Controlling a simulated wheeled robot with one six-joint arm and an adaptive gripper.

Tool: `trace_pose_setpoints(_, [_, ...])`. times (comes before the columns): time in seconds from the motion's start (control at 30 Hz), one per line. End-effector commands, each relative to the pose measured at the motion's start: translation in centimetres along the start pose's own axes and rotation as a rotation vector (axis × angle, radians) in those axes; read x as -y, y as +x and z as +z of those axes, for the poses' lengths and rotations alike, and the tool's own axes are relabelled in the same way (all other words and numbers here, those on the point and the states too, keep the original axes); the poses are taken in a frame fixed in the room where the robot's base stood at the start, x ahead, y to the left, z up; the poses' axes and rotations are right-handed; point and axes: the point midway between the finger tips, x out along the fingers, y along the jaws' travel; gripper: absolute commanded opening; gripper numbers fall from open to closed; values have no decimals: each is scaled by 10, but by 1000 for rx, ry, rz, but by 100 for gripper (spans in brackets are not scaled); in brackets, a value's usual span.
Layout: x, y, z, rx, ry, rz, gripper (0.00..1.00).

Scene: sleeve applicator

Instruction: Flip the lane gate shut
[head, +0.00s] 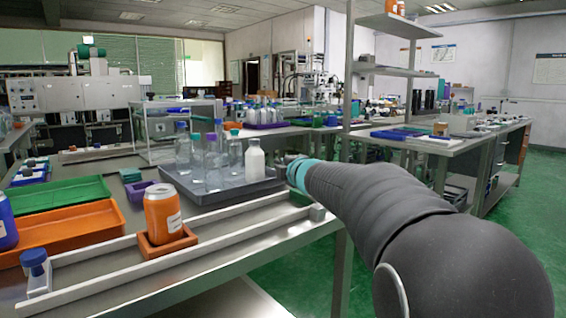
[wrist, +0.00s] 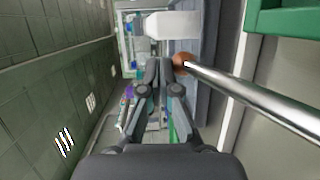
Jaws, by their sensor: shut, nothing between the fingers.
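In the wrist view my gripper (wrist: 165,66) is shut and empty. A shiny steel rod (wrist: 250,95) slants in from the right and ends in a brown-orange knob (wrist: 183,62) right beside my fingertips. I cannot tell whether they touch, or whether this rod is the lane gate's lever. In the head view a lane with two pale rails (head: 215,251) runs along the bench. An orange can (head: 162,214) stands upright in an orange holder (head: 166,242) in it.
A dark grey tray (head: 215,195) with clear bottles and a white bottle (head: 255,160) stands behind the lane, close to my arm. Green (head: 60,195) and orange (head: 75,232) trays lie left.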

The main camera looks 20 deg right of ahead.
Motion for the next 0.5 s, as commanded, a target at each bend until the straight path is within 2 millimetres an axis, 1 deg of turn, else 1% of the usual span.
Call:
trace_pose_setpoints(0.3, [17, 9, -3, 0, 0, -1, 0])
trace_pose_setpoints(0.5, [22, 12, -3, 0, -1, -1, 0])
